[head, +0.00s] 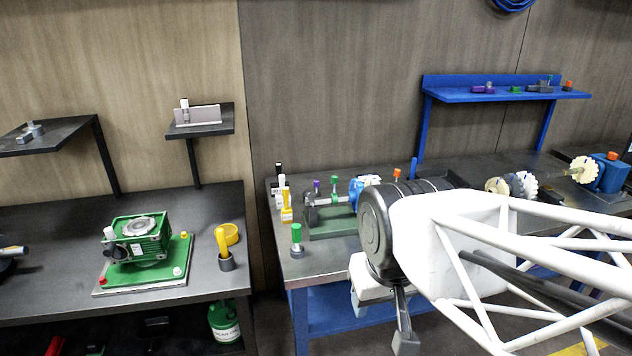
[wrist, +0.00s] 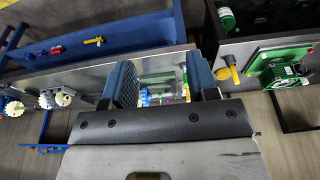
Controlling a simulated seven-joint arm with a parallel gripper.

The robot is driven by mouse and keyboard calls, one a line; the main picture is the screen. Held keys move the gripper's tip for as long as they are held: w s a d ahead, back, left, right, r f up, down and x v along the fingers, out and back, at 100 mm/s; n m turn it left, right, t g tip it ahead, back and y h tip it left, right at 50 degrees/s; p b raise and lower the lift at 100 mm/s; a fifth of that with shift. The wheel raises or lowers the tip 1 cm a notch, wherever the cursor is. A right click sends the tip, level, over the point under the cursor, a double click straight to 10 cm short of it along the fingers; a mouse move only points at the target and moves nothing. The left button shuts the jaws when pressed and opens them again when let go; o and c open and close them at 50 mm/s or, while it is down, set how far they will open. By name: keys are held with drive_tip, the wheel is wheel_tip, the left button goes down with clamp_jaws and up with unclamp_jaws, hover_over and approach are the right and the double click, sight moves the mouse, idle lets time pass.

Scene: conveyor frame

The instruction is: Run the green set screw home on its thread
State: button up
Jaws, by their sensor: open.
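A green-topped screw (head: 335,184) stands upright on the conveyor frame (head: 330,222) on the metal bench. A second green-capped piece (head: 296,240) stands at the bench's front left corner. I cannot tell which one is the set screw, nor see a thread. My gripper (wrist: 161,84) is open, its two blue-grey padded fingers apart with nothing held between them. In the head view it hangs in front of the bench, right of and nearer than the frame. Behind the gap between the fingers, the wrist view shows part of the bench with small blue and green parts, partly covered.
A purple-topped screw (head: 317,186) and a blue part (head: 364,187) are by the frame. Yellow and black bottles (head: 284,200) stand at its left. My arm covers the bench's middle. A green machine (head: 140,240) sits on the left table; a blue shelf (head: 500,95) stands behind.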

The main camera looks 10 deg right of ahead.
drive_tip(key=shift+c, duration=0.3)
drive_tip(key=shift+c, duration=0.8)
drive_tip(key=w+d+r+n, duration=0.1)
drive_tip(key=w+r+n, duration=0.15)
drive_tip(key=w, duration=0.85)
drive_tip(key=w+d+r+n+g, duration=0.15)
drive_tip(key=w+n, duration=0.25)
drive_tip(key=w, duration=0.7)
drive_tip(key=w+d+r+n, duration=0.2)
drive_tip(key=w+r+n, duration=0.1)
drive_tip(key=w, duration=0.8)
drive_tip(key=w+d+f+n, duration=0.2)
drive_tip(key=w+f+n, duration=0.1)
drive_tip(key=w, duration=0.6)
drive_tip(key=w+d+f+n, duration=0.2)
drive_tip(key=w+f, duration=0.2)
drive_tip(key=w, duration=0.6)
drive_tip(key=w+d+f+n+g, duration=0.1)
drive_tip(key=w+d+f+n, duration=0.2)
drive_tip(key=w, duration=0.7)
drive_tip(key=shift+w+f+n, duration=0.2)
drive_tip(key=shift+f+n, duration=0.1)
drive_tip(key=shift+n, duration=0.05)
drive_tip(key=shift+f, duration=0.15)
